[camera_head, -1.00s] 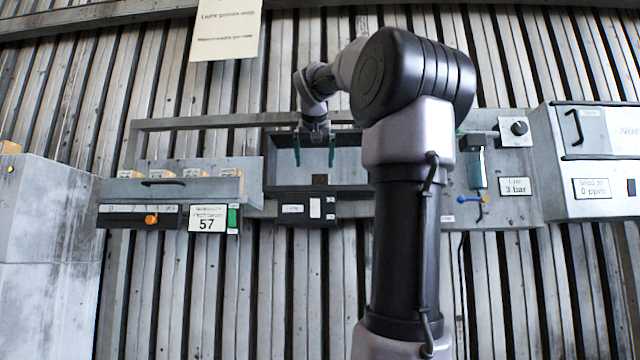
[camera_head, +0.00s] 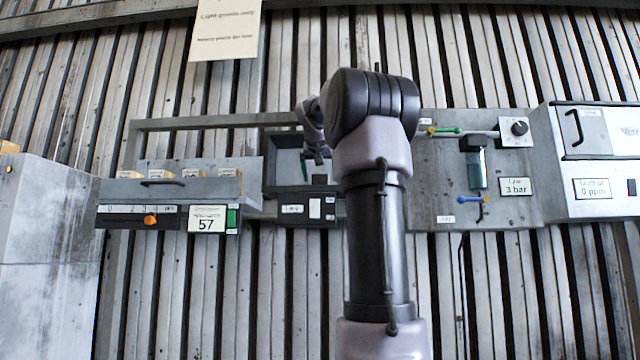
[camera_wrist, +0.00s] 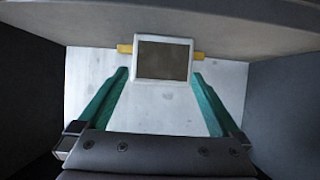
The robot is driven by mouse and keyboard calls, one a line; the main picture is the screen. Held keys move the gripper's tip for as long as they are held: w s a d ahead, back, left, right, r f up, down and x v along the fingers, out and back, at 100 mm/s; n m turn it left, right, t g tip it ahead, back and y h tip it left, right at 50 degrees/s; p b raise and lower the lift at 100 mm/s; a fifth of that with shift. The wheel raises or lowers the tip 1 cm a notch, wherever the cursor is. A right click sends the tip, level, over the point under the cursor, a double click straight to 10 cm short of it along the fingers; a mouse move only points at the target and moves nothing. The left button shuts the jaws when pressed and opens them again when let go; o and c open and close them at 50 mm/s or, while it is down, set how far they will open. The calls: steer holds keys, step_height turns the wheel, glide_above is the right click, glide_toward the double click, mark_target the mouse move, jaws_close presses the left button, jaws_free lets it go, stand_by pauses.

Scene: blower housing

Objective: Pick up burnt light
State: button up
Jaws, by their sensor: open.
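A square light (camera_wrist: 163,60) with a white frame, a dark centre and yellow tabs at its sides shows in the wrist view; I take it for the burnt light. It is at the far side of a grey box. My gripper (camera_wrist: 160,76) is open, with its green fingers pointing at the light, one toward each side of it. The fingertips lie near the yellow tabs; I cannot tell whether they touch. In the head view my gripper is at the open grey box (camera_head: 283,160), partly hidden by my arm, and the light cannot be made out.
The box walls stand close on both sides of my gripper in the wrist view. Left of the box is a panel with a 57 label (camera_head: 206,219). Right is a panel with a blue cylinder (camera_head: 476,168) and a 3 bar label (camera_head: 515,187).

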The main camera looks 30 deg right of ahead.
steer(key=shift+w+d+f, duration=0.1)
steer(key=shift+w+d, duration=0.05)
steer(key=c, duration=1.3)
steer(key=shift+c, duration=0.4)
